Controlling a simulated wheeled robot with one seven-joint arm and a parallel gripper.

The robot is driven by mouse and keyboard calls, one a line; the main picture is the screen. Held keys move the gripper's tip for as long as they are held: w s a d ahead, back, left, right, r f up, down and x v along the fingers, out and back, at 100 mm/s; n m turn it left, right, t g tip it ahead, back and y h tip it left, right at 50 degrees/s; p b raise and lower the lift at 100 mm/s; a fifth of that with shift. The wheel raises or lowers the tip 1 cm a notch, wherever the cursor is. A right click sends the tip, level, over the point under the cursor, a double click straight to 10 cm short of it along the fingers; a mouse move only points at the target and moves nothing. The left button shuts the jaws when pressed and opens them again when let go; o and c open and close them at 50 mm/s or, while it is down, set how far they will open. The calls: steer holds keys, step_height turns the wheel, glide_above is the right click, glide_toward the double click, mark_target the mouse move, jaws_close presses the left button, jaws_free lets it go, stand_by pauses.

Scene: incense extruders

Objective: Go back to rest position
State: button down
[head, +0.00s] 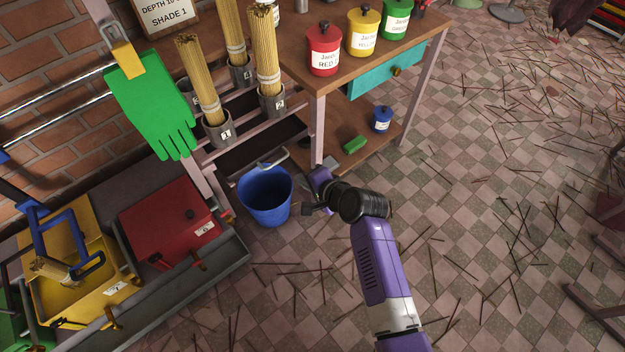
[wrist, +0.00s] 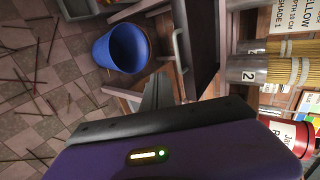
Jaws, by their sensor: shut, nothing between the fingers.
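My gripper (head: 320,178) is at the end of my purple arm, in front of the wooden table's near leg and just right of the blue bucket in the head view. In the wrist view its grey fingers (wrist: 156,92) are together, with nothing between them. My arm reaches up from the bottom of the head view and bends at a black joint. The arm partly hides the gripper in the head view.
The blue bucket (head: 265,197) stands on the tiled floor. The table holds red (head: 323,62), yellow (head: 362,42) and green jars. Numbered cups (head: 217,132) hold incense bundles. A red box (head: 168,222) is left. Scattered sticks cover the open floor right.

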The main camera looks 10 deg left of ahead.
steer(key=shift+p+v, duration=0.4)
steer(key=shift+v, duration=1.85)
steer(key=w+d+r+n+t, duration=0.2)
steer(key=w+r+t, duration=0.15)
steer(key=r, duration=0.25)
steer(key=s+d+r+n+t+h+p, duration=0.1)
steer(key=s+d+r+t, duration=0.1)
steer(key=s+d, duration=0.3)
steer(key=s+d+r+n+t+h+p, duration=0.1)
steer(key=s+d+r+t+h, duration=0.15)
steer(key=d, duration=0.35)
steer(key=s+d+r+n+h+p, duration=0.1)
steer(key=s+d+r, duration=0.4)
steer(key=s, duration=0.6)
steer(key=s+d+r+n+h+p, duration=0.1)
steer(key=s+d+r, duration=0.4)
steer(key=s, duration=0.7)
steer(key=s+d+r+n+h+p, duration=0.1)
steer(key=s+d+r+h+p, duration=0.2)
steer(key=s, duration=0.9)
steer(key=shift+d+r+n, duration=0.3)
steer(key=shift+d+r, duration=0.8)
steer(key=shift+d, duration=0.95)
